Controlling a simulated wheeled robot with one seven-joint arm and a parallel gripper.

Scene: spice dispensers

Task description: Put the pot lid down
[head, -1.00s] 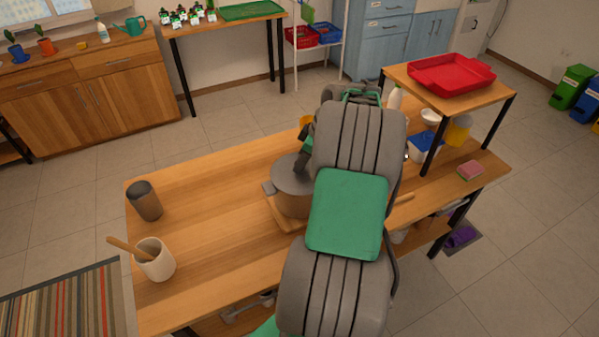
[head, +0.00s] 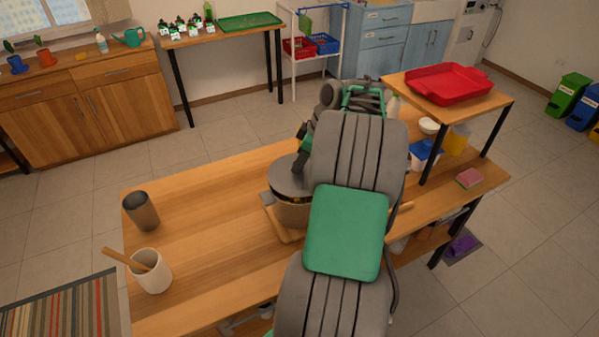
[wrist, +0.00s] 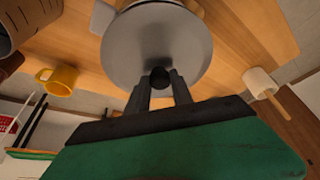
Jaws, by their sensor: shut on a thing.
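The grey pot lid (head: 288,178) is just above the pot (head: 290,213), with a narrow gap at the front where something brown shows inside. My gripper (head: 301,163) is at the lid's top, partly hidden by my arm in the head view. In the wrist view, its two fingers (wrist: 160,82) are closed around the dark knob of the lid (wrist: 150,42). The pot stands on a wooden board (head: 270,213) on the table. The right side of the pot is hidden behind my arm.
On the left of the table (head: 205,225) stand a dark cup (head: 142,211) and a white crock (head: 153,274) with a wooden utensil. A yellow mug (wrist: 62,80) shows in the wrist view. A raised shelf with a red tray (head: 449,84) is at the right. The table's left middle is clear.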

